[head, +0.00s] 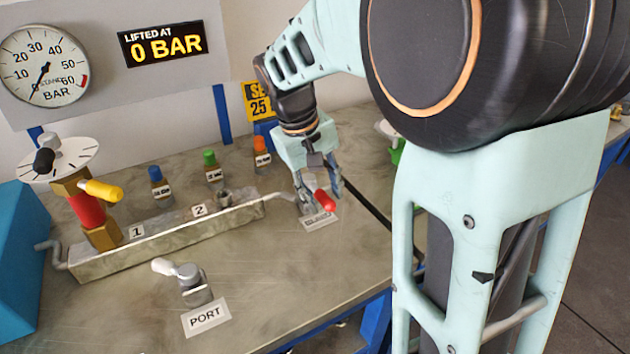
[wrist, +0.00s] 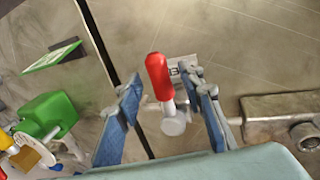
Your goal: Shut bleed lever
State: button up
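The bleed lever has a red handle (head: 325,200) and sits at the right end of the manifold's pipe, by a small label plate. In the wrist view the red handle (wrist: 158,76) points up from a round grey hub (wrist: 174,124), roughly crosswise to the pipe. My gripper (head: 319,188) is low over the bleed valve in the head view. In the wrist view my gripper (wrist: 164,88) is open, with one blue-grey finger on each side of the lever. The left finger stands clear of it. The right finger is close to it; contact cannot be told.
The grey manifold block (head: 170,238) lies left of the bleed valve. A port valve with a white lever (head: 165,267) stands in front. A yellow-handled valve (head: 102,190) is at left. Several capped bottles stand behind. The gauge display (head: 163,45) reads 0 BAR.

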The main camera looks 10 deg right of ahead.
grip_shut()
jog(key=shift+a, duration=0.1)
dwell(0.4)
jog(key=w+a+m+g+y+p, duration=0.1)
jog(key=w+a+m+p, duration=0.2)
jog(key=m+p, duration=0.3)
jog(key=w+a+m+g+p, duration=0.2)
jog(key=a+m+p, duration=0.3)
jog(key=m, duration=0.6)
jog(key=shift+w+a+m+g+y+p, duration=0.3)
jog(key=shift+w+m+y+p, duration=0.1)
jog(key=shift+p, duration=0.2)
jog(key=shift+r, duration=0.1)
